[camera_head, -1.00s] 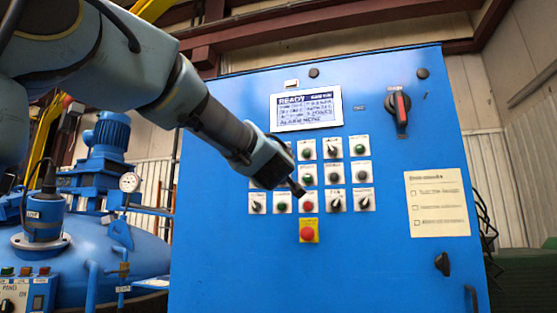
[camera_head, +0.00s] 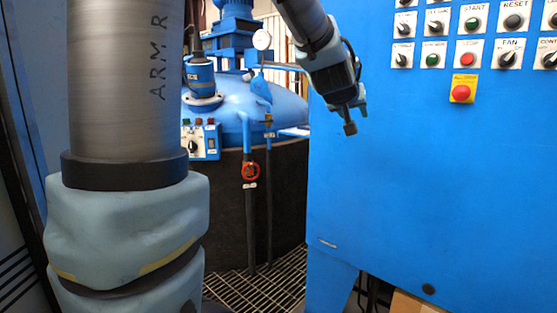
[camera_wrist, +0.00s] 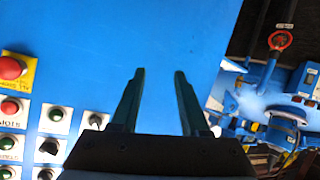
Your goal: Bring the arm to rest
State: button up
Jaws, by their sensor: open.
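My gripper (camera_head: 356,118) hangs at the end of my arm in the head view, in front of the left part of the blue control cabinet (camera_head: 400,190). It points downward, left of the button rows and the red emergency stop (camera_head: 461,93). In the wrist view my gripper's two dark fingers (camera_wrist: 158,78) stand apart with nothing between them. Behind them is the plain blue cabinet face.
The buttons and knobs show at the left of the wrist view. A blue furnace vessel (camera_head: 235,115) with a small panel (camera_head: 200,142) and a red valve handle (camera_head: 250,170) stands left of the cabinet. A floor grating (camera_head: 262,292) lies below.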

jog(key=s+a+f+g+y+p, duration=0.1)
jog(key=s+a+f+g+y, duration=0.15)
jog(key=a+f, duration=0.4)
jog(key=s+a+f+g+y+p, duration=0.1)
jog(key=s+a+f+g+p, duration=0.15)
jog(key=a+f, duration=0.45)
jog(key=s+a+f+g+y, duration=0.1)
jog(key=s+a+f+g, duration=0.1)
jog(key=s+a, duration=0.4)
jog(key=s+a+f+n+g+y+p, duration=0.1)
jog(key=s+a+f+g, duration=0.2)
jog(key=s+a, duration=0.3)
jog(key=shift+s+a+f+n+y+p, duration=0.15)
jog(key=shift+s+f+n+y+p, duration=0.3)
jog(key=shift+s, duration=0.4)
